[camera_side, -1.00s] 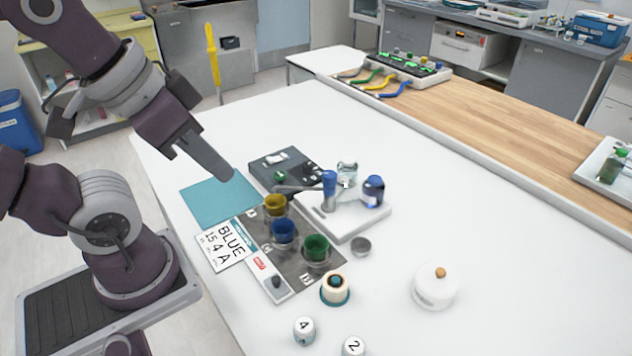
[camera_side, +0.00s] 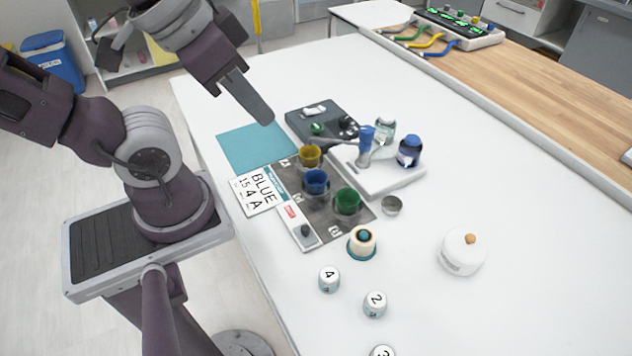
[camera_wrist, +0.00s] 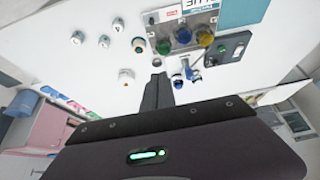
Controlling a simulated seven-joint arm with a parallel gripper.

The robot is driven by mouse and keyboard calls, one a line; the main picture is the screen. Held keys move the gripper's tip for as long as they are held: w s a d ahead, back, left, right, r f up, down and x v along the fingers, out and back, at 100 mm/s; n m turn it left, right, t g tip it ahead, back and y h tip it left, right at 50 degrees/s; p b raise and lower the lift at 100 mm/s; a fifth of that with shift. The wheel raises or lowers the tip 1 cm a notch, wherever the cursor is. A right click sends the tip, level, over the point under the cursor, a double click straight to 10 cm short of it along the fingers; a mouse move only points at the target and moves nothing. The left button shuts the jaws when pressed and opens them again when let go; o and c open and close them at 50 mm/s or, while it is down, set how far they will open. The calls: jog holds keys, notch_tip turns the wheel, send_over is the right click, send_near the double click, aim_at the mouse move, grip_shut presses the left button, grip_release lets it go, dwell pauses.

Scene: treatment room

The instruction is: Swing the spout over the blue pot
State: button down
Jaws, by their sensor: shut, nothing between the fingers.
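The blue pot (camera_side: 316,181) stands on a grey board between the yellow pot (camera_side: 310,156) and the green pot (camera_side: 347,201). The blue pot also shows in the wrist view (camera_wrist: 184,36). The grey spout (camera_side: 333,145) reaches left from a post with a blue top (camera_side: 366,137) on a white base (camera_side: 390,183). Its tip appears near the yellow pot; its exact overlap cannot be told. My gripper (camera_side: 268,121) is shut and empty, raised near the teal mat, apart from the spout. Its fingers show in the wrist view (camera_wrist: 157,90).
A dark box (camera_side: 318,118) with controls stands behind the pots. A blue jar (camera_side: 409,151) and a clear jar (camera_side: 384,131) stand by the post. The teal mat (camera_side: 250,146) is bare. Table at right is mostly clear.

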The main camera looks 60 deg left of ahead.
jog(key=c, duration=2.2)
grip_release()
jog(key=c, duration=1.8)
grip_release()
jog(key=shift+w+r, duration=0.1)
jog(key=shift+w, duration=0.05)
jog(key=o, duration=0.7)
jog(key=w+n, duration=0.1)
jog(key=w, duration=0.1)
jog(key=w+n+g, duration=0.1)
jog(key=w, duration=0.1)
jog(key=w+a+r+n, duration=0.1)
jog(key=w+n, duration=0.1)
jog(key=shift+w+r, duration=0.1)
jog(key=shift+o, duration=0.3)
jog(key=w+a+f+n+g, duration=0.2)
jog(key=w+n, duration=0.4)
jog(key=w, duration=0.4)
jog(key=shift+w+a+f+n, duration=0.3)
jog(key=shift+a+n, duration=0.1)
jog(key=shift+a, duration=0.15)
jog(key=n+g, duration=0.3)
jog(key=n, duration=0.5)
send_over(367, 129)
notch_tip(367, 129, down, 11)
jog(key=shift+r, duration=0.1)
notch_tip(367, 129, down, 7)
jog(key=shift+r, duration=0.1)
jog(key=shift+f, duration=0.4)
